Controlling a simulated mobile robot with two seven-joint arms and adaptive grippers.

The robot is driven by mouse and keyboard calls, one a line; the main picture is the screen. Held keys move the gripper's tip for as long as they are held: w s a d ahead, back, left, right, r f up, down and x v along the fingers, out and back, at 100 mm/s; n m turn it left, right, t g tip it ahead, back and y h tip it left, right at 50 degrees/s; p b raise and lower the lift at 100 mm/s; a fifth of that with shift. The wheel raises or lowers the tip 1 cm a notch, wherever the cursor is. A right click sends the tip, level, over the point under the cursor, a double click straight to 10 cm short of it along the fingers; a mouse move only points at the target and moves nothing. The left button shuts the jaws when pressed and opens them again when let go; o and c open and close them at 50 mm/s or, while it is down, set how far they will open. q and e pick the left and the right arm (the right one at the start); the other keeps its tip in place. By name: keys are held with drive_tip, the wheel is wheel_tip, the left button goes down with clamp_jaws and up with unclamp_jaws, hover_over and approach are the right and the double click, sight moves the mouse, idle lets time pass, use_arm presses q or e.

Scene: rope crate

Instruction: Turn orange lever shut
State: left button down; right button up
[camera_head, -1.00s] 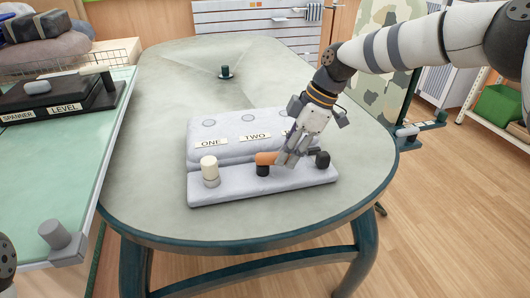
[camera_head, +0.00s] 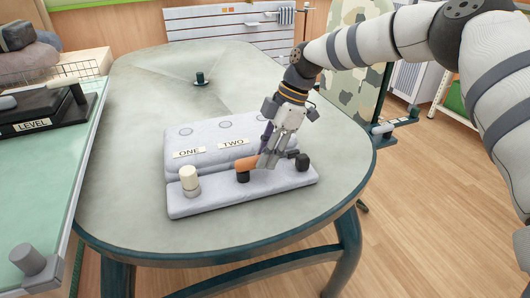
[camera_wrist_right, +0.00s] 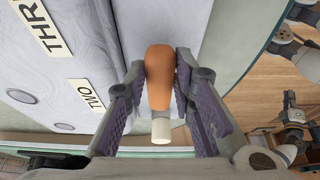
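The orange lever (camera_head: 246,164) sits on a black base in the middle of the pale grey panel (camera_head: 215,201). Its handle lies sideways in the head view. My right gripper (camera_head: 268,160) is at the handle's right end. In the right wrist view the orange handle (camera_wrist_right: 160,75) lies between my right gripper's purple-padded fingers (camera_wrist_right: 161,72), with a fingertip against each side, so it looks shut on it. My left gripper is not in view.
A cream knob (camera_head: 190,180) stands left of the lever and a black knob (camera_head: 302,162) right of it. Labels ONE (camera_head: 187,153) and TWO (camera_head: 232,143) mark the raised back. The table (camera_head: 140,120) is clear around the panel, except a small dark post (camera_head: 199,79).

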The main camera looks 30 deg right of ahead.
drive_tip(key=o, duration=0.4)
drive_tip(key=v, duration=1.2)
